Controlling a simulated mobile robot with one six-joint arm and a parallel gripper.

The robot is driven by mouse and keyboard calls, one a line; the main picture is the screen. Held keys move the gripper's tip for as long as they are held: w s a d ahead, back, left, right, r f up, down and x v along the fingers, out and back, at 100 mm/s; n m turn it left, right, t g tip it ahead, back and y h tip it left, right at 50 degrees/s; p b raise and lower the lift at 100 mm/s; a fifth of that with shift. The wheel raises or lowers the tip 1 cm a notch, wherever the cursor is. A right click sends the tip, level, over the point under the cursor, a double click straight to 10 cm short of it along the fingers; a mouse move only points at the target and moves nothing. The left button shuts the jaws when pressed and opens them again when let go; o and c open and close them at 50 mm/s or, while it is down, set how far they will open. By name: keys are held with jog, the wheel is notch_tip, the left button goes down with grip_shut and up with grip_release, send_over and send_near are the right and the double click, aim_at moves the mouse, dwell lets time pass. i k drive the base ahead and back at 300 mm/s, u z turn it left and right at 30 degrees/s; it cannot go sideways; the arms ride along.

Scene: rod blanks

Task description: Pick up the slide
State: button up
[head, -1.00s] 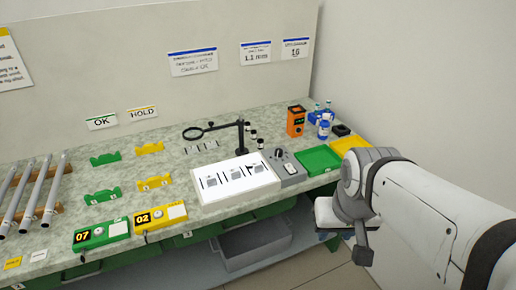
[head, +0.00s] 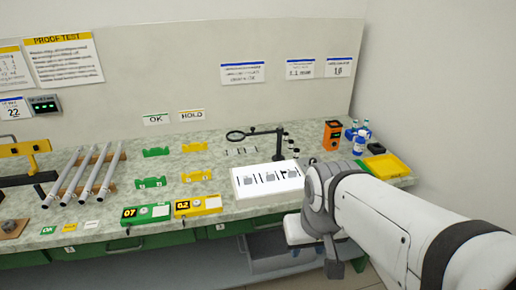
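A white light panel (head: 250,188) lies on the bench in the head view. It carries dark upright strips and grey squares. Small thin pieces (head: 241,151) lie on the bench behind it, beside a black magnifier stand (head: 279,143). I cannot tell which of these pieces is the slide. My gripper (head: 316,262) hangs at the end of my arm, in front of the bench edge and to the right of the panel. It is small and partly hidden by my wrist, so its opening cannot be made out. No held thing shows.
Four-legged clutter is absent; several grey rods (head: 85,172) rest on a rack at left. Green (head: 145,213) and yellow (head: 198,206) boxes line the front edge. An orange device (head: 332,135), blue bottles (head: 360,140) and a yellow tray (head: 387,166) stand at right.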

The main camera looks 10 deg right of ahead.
aim_at(291, 173)
jog(key=u, duration=0.05)
jog(key=i, duration=1)
jog(key=u, duration=0.05)
